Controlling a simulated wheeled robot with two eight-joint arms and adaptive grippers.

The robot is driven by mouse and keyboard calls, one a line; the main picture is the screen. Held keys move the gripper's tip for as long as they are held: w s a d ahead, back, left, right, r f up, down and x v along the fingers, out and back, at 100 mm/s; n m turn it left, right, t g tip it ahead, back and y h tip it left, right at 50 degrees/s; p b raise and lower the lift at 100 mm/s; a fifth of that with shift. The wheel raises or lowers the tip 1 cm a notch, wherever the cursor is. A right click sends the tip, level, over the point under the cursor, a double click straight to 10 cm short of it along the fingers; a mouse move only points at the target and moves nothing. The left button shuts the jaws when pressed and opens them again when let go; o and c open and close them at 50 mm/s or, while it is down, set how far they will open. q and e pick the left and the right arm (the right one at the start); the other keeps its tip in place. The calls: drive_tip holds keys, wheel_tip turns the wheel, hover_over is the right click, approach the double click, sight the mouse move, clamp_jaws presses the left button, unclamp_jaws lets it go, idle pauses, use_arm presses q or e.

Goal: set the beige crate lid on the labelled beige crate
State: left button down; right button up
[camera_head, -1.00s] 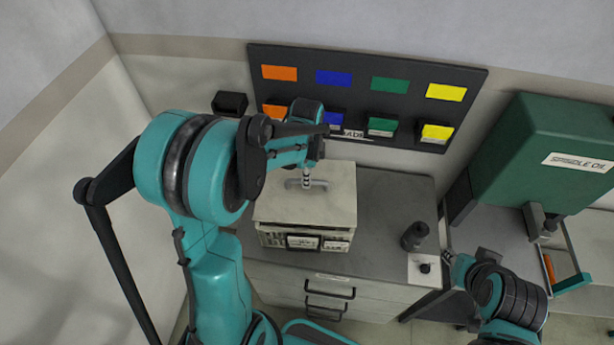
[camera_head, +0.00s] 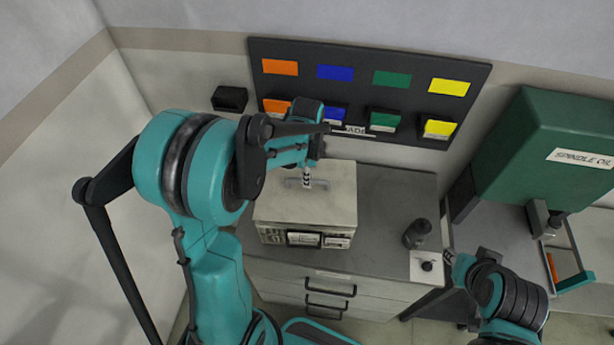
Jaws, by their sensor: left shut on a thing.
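The beige crate lid (camera_head: 300,210) lies level over the labelled beige crate (camera_head: 271,238), covering its top. Its front edge appears to meet the crate's rim, but I cannot tell whether it is fully seated all round. The crate's front, with dark-framed white labels, shows below the lid. My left gripper (camera_head: 306,182) points down at the lid's centre and is shut on its handle. My arm hides part of the lid's back left. My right gripper (camera_head: 449,258) is low at the right, apart from the crate; its fingers are too small to read.
The crate stands on a grey cabinet (camera_head: 385,190) with drawers. A dark bottle-like object (camera_head: 416,233) and a white plate with a black knob (camera_head: 427,266) are to its right. A board with coloured bins (camera_head: 408,75) is behind. A green spindle oil tank (camera_head: 545,155) stands right.

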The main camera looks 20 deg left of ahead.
use_arm(q)
drive_tip(key=shift+f+b, duration=1.3)
drive_tip(key=shift+f, duration=0.3)
drive_tip(key=c, duration=1.5)
unclamp_jaws()
drive_tip(key=shift+o, duration=0.2)
drive_tip(key=shift+r, duration=0.1)
wheel_tip(320, 180, up, 12)
